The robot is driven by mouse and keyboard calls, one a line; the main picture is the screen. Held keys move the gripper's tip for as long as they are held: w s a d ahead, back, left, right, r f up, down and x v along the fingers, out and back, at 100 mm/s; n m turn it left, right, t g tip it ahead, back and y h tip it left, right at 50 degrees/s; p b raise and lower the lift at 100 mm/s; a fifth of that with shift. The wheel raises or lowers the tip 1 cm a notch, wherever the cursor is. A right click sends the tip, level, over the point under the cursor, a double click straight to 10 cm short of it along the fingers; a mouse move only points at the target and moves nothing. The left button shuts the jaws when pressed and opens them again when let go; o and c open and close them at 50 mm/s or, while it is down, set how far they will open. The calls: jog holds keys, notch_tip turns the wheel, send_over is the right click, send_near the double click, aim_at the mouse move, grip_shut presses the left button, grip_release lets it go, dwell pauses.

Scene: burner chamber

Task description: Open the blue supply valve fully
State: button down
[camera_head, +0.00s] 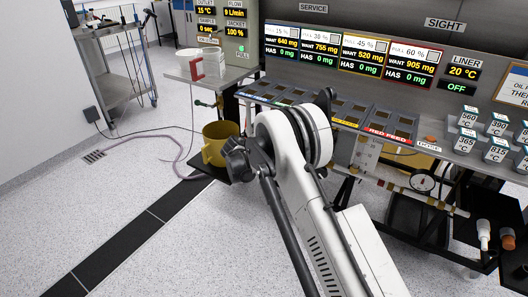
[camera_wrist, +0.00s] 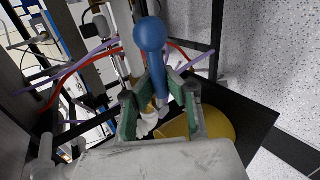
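A blue lever with a round ball knob (camera_wrist: 155,62), which looks like the blue supply valve's handle, stands in the middle of the wrist view. My gripper (camera_wrist: 162,98) has its two green-lined fingers apart, one on each side of the lever's lower shaft. Gaps show on both sides, so the fingers do not look closed on it. The lever's base is partly hidden between the fingers. In the head view my white arm covers this area, and neither the blue lever nor my fingertips can be made out.
A yellow bucket (camera_head: 219,142) stands below and left of my arm; it also shows in the wrist view (camera_wrist: 219,124). Red and purple hoses and dark frame posts surround the lever. A bench with display panels (camera_head: 352,52) runs behind. Open floor lies left.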

jog(key=c, duration=1.7)
grip_release()
jog(key=v, duration=1.2)
jog(key=shift+a, duration=0.1)
jog(key=shift+r, duration=0.1)
